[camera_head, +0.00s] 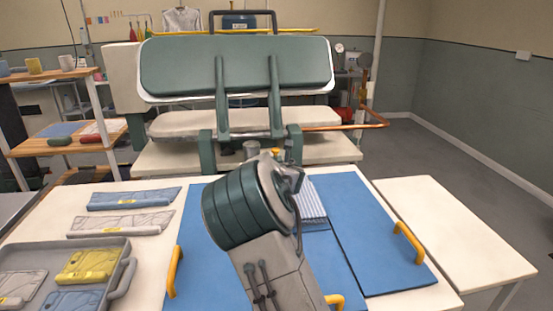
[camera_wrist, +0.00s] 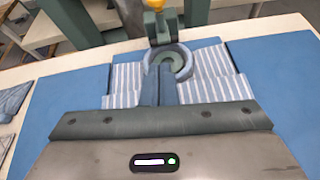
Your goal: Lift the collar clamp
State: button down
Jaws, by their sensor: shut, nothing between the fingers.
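The collar clamp appears to be the green upright piece (camera_wrist: 160,25) with a yellow knob (camera_wrist: 156,4), at the top of the wrist view. The yellow knob also shows in the head view (camera_head: 276,152), just behind my arm. A grey-blue ring-shaped collar (camera_wrist: 183,62) sits right below the clamp on a striped shirt (camera_wrist: 130,78). The shirt also shows in the head view (camera_head: 309,200), partly hidden by my arm. My gripper (camera_wrist: 160,72) is shut and empty, its fingertips over the near part of the collar. I cannot tell whether they touch it.
Blue boards (camera_head: 370,225) with yellow handles (camera_head: 408,242) cover the white table. A grey tray (camera_head: 125,262) of folded garments stands at the left, with more folded garments (camera_head: 134,198) behind it. A large green press (camera_head: 235,65) stands at the back. A white side table (camera_head: 455,225) is bare.

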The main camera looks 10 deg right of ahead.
aim_at(276, 157)
jog(key=p+x, duration=0.3)
jog(key=x, duration=0.6)
jog(key=shift+w+f, duration=0.1)
jog(key=shift+w, duration=0.25)
jog(key=shift+w+d+r+p, duration=0.2)
jog(key=shift+w+r+p, duration=0.5)
jog(key=shift+r+p, duration=0.4)
jog(key=shift+w+r+p, duration=0.1)
jog(key=shift+r+p, duration=0.05)
jog(key=shift+p, duration=0.15)
jog(key=shift+w+r+p, duration=0.25)
jog(key=shift+w+p, duration=0.1)
jog(key=shift+w, duration=0.05)
jog(key=shift+d+r, duration=0.1)
